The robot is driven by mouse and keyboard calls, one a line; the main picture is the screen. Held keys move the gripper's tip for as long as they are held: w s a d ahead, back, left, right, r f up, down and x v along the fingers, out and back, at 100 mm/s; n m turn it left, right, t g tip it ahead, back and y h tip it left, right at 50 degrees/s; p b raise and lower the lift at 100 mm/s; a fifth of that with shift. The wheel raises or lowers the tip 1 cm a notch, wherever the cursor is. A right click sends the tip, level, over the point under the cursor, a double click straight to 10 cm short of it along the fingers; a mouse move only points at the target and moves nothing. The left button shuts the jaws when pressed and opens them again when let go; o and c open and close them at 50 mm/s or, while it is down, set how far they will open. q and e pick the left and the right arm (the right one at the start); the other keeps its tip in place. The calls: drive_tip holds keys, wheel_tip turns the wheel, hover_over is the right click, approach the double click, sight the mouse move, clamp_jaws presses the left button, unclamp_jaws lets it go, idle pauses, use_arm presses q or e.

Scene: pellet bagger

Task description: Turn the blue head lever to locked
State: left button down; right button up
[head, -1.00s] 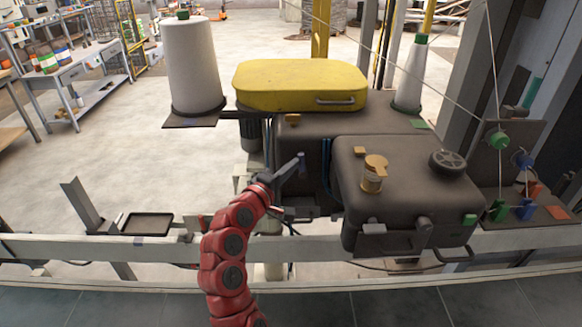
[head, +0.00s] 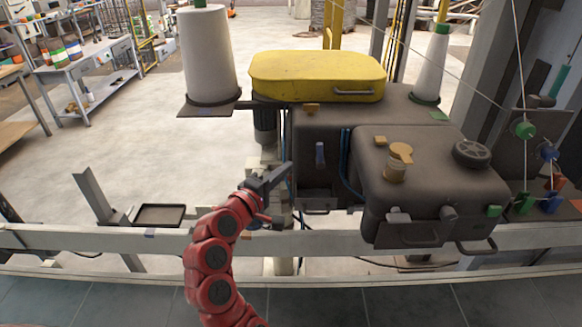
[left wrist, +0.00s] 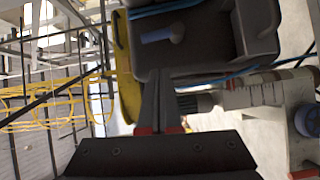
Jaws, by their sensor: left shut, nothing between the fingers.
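The blue head lever (head: 320,153) is on the front face of the dark machine head (head: 345,125), left of the larger dark box, and hangs about vertical. In the left wrist view the blue lever (left wrist: 162,35) lies across the dark housing, beyond the fingertips. My left gripper (head: 287,172) is shut and empty, left of the lever and a little below it, with a gap between them. Its closed fingers also show in the left wrist view (left wrist: 160,80), pointing toward the housing. My right gripper is not in view.
A dark box with a brass knob (head: 398,162) sticks out to the right. A pale rail (head: 330,243) crosses in front. Blue cables run beside the head.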

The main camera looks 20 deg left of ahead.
use_arm(q)
drive_tip(key=p+v, duration=0.1)
drive_tip(key=v, duration=0.1)
drive_tip(key=p+v, duration=0.1)
drive_tip(key=v, duration=0.2)
drive_tip(key=shift+s+f, duration=0.1)
drive_tip(key=shift+f, duration=0.1)
drive_tip(key=shift+a, duration=0.1)
